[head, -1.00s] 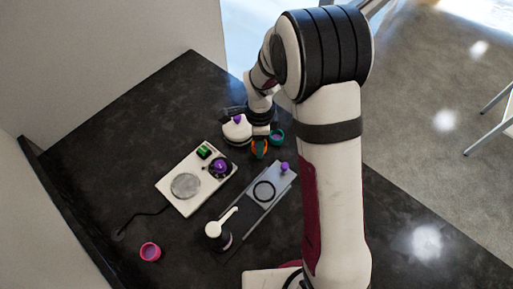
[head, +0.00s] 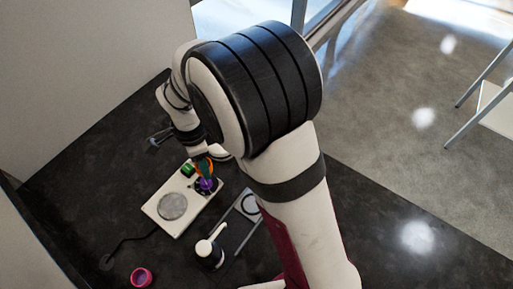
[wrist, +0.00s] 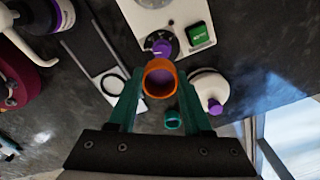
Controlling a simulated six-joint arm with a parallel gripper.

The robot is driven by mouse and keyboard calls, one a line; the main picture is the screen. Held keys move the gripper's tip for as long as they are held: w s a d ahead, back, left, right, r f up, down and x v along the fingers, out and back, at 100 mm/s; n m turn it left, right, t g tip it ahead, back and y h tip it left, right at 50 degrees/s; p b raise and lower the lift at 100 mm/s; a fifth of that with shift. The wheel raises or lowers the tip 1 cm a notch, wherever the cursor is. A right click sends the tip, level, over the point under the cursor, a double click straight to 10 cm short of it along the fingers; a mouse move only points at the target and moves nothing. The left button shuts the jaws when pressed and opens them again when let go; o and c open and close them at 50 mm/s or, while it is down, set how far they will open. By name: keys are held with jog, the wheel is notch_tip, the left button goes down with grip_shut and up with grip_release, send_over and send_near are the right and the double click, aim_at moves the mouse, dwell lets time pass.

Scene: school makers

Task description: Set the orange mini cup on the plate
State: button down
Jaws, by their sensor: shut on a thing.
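My gripper (wrist: 160,82) is shut on the orange mini cup (wrist: 162,66), with its green fingers on either side. In the wrist view the cup's open mouth faces the camera and its inside looks purple. In the head view the orange cup (head: 204,164) hangs above the far end of the white device, close to its purple knob (head: 206,184). The round grey plate (head: 173,206) lies on top of that device, to the lower left of the cup. My arm partly hides the gripper in the head view.
The white device (head: 154,208) has a green switch (head: 188,170). A grey rail with a black ring (head: 250,206) and a white-and-black tool (head: 208,250) stand beside it. A pink cup (head: 141,277) is near the front. A teal cup (wrist: 173,121) and a white round pot (wrist: 207,90) show in the wrist view.

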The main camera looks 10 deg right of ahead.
jog(key=n, duration=0.2)
send_over(172, 205)
jog(key=shift+s+a+f, duration=0.1)
jog(key=shift+f, duration=3.1)
jog(key=shift+f, duration=0.55)
jog(key=c, duration=0.6)
grip_release()
notch_tip(172, 205, up, 11)
